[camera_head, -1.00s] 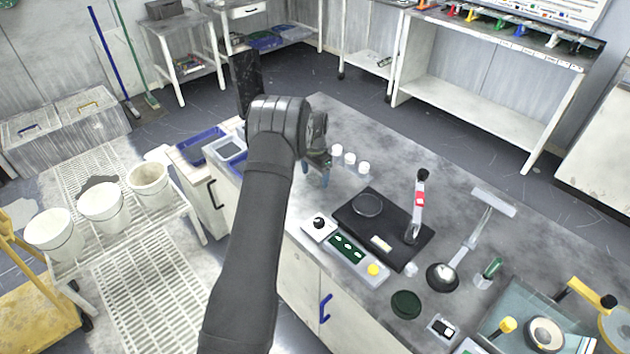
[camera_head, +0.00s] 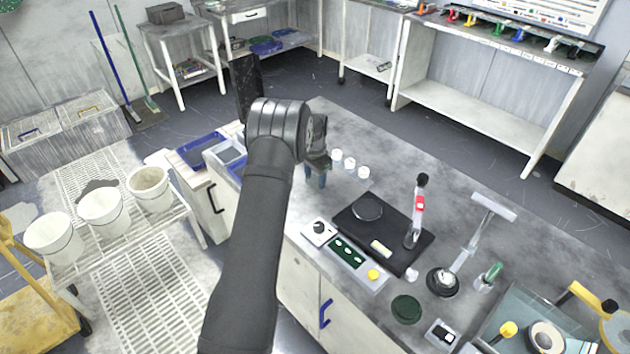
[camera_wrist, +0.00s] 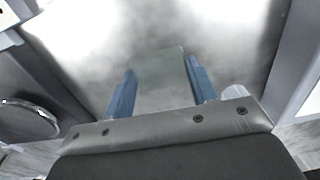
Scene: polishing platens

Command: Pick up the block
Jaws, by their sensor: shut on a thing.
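My gripper (camera_head: 317,178) is over the left part of the grey workbench (camera_head: 440,172), pointing down, its blue fingers just left of several small white cylinders. In the wrist view my gripper (camera_wrist: 158,82) has its two blue fingers on either side of a pale grey-green block (camera_wrist: 160,66). The gripper is shut on this block. The block's colour is close to the blurred grey surface behind it, so its edges are faint. In the head view I cannot make out the block at the fingertips. I cannot tell whether it is clear of the bench.
Several white cylinders (camera_head: 350,164) stand right of my gripper. A black plate (camera_head: 405,258) with a round disc and an upright handle lies farther right. A control panel (camera_head: 347,252) with a yellow knob is at the bench's front edge. Blue trays (camera_head: 203,145) are at left.

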